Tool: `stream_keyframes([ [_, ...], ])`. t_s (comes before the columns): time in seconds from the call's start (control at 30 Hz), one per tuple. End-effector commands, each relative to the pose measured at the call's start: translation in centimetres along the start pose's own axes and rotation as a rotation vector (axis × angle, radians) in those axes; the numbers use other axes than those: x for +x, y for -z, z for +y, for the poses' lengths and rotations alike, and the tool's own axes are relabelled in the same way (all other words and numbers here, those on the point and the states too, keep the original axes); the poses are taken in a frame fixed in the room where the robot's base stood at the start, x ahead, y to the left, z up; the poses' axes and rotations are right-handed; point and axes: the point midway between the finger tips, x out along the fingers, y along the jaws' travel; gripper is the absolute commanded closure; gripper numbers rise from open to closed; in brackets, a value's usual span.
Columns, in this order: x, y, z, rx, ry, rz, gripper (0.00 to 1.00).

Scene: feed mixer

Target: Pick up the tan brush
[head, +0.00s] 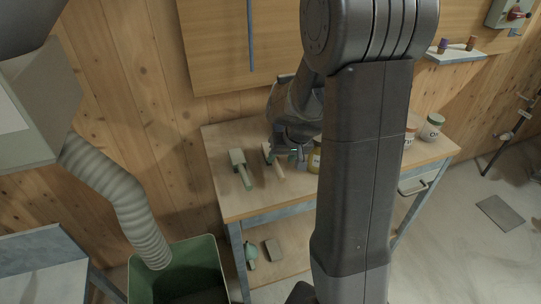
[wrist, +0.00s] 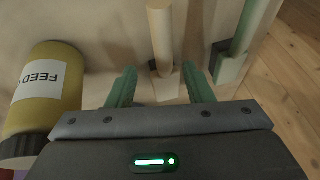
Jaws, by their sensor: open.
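The tan brush (head: 279,169) lies on the workbench, its pale handle pointing toward the front edge. In the wrist view its tan handle (wrist: 161,35) runs down from the top edge to a paler head between my fingers. My gripper (wrist: 159,82) is open, with one green finger on each side of the brush near where handle meets head. I see a gap on both sides, and cannot tell the height above the bench. In the head view my gripper (head: 291,152) is over the brush's far end and partly hides it.
A green brush (head: 240,168) lies left of the tan one; the wrist view shows it on the right (wrist: 240,45). A yellow feed jar (wrist: 45,90) stands on the other side, close to my gripper. A green bin (head: 215,255) is at front left.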

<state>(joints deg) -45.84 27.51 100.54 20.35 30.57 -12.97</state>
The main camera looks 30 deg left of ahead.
Motion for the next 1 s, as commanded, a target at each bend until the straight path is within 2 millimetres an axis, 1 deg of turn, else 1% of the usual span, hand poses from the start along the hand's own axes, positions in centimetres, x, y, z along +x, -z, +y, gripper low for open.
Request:
stream_keyframes([
  [0.17, 1.2, 0.1, -0.3, 0.000, 0.000, -0.004, 0.53],
  [0.3, 3.0, 0.2, -0.7, 0.000, 0.000, -0.004, 0.53],
  [0.43, 4.5, 0.2, -0.7, 0.000, 0.000, -0.002, 0.53],
  [0.6, 5.2, 0.2, -0.7, 0.000, 0.000, -0.001, 0.53],
  [0.8, 5.2, 0.2, -0.6, 0.000, 0.000, 0.000, 0.53],
  [0.83, 5.2, 0.2, -0.6, 0.000, 0.000, 0.000, 0.57],
  [0.87, 5.2, 0.2, -0.6, 0.000, 0.000, 0.000, 0.63],
  [1.0, 5.2, 0.2, -0.6, 0.000, 0.000, 0.000, 0.91],
])
